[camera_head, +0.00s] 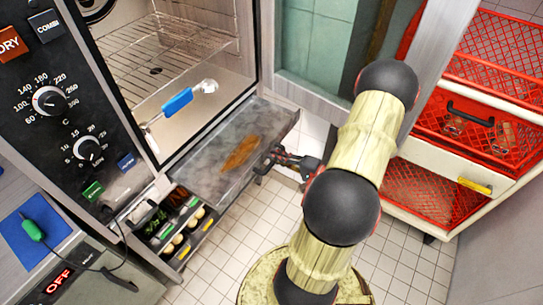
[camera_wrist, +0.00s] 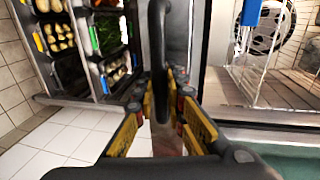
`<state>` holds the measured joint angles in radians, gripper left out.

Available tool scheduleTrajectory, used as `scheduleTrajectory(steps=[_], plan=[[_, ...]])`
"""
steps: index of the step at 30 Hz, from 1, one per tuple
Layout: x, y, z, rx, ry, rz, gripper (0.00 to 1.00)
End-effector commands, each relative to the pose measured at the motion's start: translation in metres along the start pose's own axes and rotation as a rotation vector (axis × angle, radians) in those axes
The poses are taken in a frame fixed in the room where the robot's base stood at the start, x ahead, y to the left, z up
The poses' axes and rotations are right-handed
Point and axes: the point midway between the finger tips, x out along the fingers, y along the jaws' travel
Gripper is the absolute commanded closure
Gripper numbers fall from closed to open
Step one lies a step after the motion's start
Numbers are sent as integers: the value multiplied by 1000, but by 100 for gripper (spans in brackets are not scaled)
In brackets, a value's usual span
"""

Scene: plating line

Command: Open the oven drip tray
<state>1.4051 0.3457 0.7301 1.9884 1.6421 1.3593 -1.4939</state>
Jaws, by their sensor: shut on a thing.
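The oven drip tray (camera_head: 205,165) is a shallow grey pan with a brown stain (camera_head: 240,153). In the head view it sticks out from under the oven (camera_head: 165,60), with much of its inside showing. My gripper (camera_head: 283,158) is at the tray's outer front edge. In the wrist view my gripper (camera_wrist: 161,108) has its yellow-padded fingers on both sides of a dark bar handle (camera_wrist: 158,45), shut on it. The exact contact is partly hidden by the fingers.
Food containers (camera_head: 180,225) stand below and left of the tray. A red-fronted rack (camera_head: 470,120) with drawers stands at the right. Tiled floor (camera_head: 225,240) is clear in front of the tray.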

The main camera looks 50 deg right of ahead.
Motion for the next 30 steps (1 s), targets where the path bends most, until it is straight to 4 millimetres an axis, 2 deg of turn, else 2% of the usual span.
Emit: scheduleTrajectory(steps=[7, 8, 17, 26, 30], plan=[[0, 1, 1, 2, -2, 2, 100], [0, 1, 1, 2, -2, 2, 88], [0, 0, 0, 1, -1, 1, 70], [-1, 0, 0, 0, 0, 1, 70], [-10, 0, -1, 0, 3, 0, 70]])
